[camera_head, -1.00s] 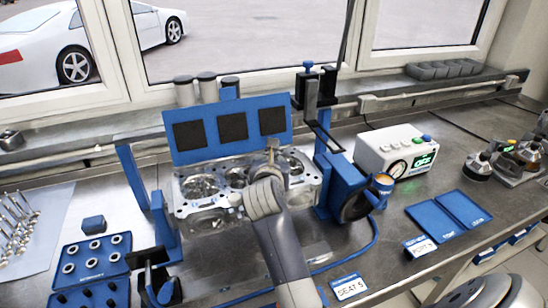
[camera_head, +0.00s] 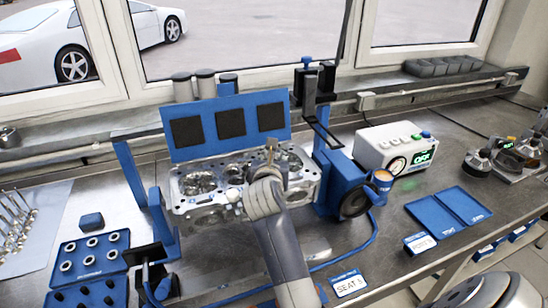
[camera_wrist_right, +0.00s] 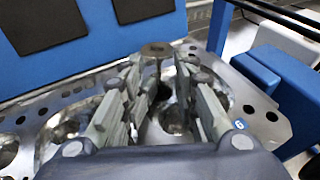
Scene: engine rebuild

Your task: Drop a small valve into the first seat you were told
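My right gripper (camera_head: 270,170) is over the right part of the metal cylinder head (camera_head: 206,207) in the head view. In the right wrist view its two fingers (camera_wrist_right: 158,72) come together around a small valve (camera_wrist_right: 156,50). The valve's round, brownish head is up and its stem runs down between the fingertips. The valve also shows in the head view (camera_head: 271,148), upright above the gripper. Round openings of the cylinder head show below and beside the fingers. The stem's lower end is hidden, so I cannot tell whether it touches a seat. My left gripper is out of view.
A blue panel with dark pads (camera_head: 228,125) stands behind the cylinder head, with a blue fixture (camera_head: 333,180) on its right. Several valves (camera_head: 12,225) lie at the left. A SEAT card (camera_head: 348,283), blue tray (camera_head: 450,208) and white control box (camera_head: 395,150) are at the right.

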